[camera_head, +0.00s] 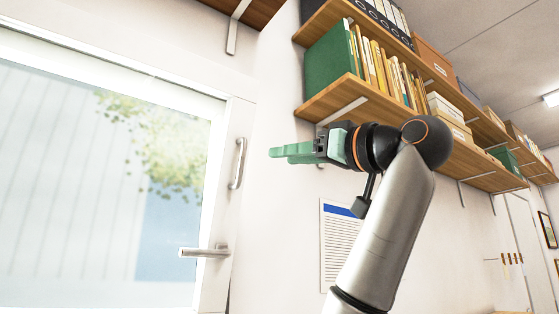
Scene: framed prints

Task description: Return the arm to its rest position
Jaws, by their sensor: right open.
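My right arm rises from the bottom right, with a silver forearm and a black wrist joint. My right gripper (281,153) has pale green fingers that point left, toward the white door or window frame. It is open, and nothing shows between its fingers. It appears in front of the white wall, just below the lower wooden shelf in the picture. My left gripper is not in view.
A glazed white door (110,190) with a lever handle (204,252) and a pull handle (237,163) fills the left. Wooden shelves (345,97) hold a green binder (329,65), folders and boxes. A printed notice (337,245) hangs behind my forearm.

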